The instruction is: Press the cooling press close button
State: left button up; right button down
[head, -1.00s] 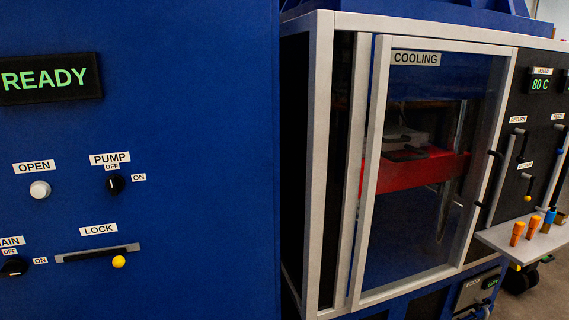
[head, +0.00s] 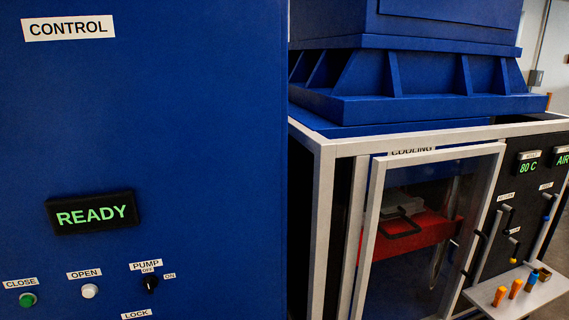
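A green round button (head: 28,299) under a CLOSE label (head: 20,283) is at the lower left of the blue control panel (head: 150,130) in the head view. A white button (head: 90,291) under an OPEN label is to its right. A display (head: 92,213) above them reads READY in green. The cooling press (head: 440,165) is to the right, with a framed glass door. A red block with a dark handle shows behind the glass. Neither of my grippers is in view.
A black PUMP knob (head: 150,284) is right of the white button. A grey shelf (head: 530,303) holding orange and blue pieces juts out at the lower right. A black panel beside the press carries a display (head: 528,167) reading 80 C.

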aim_at(27, 301)
jog(key=u, duration=1.6)
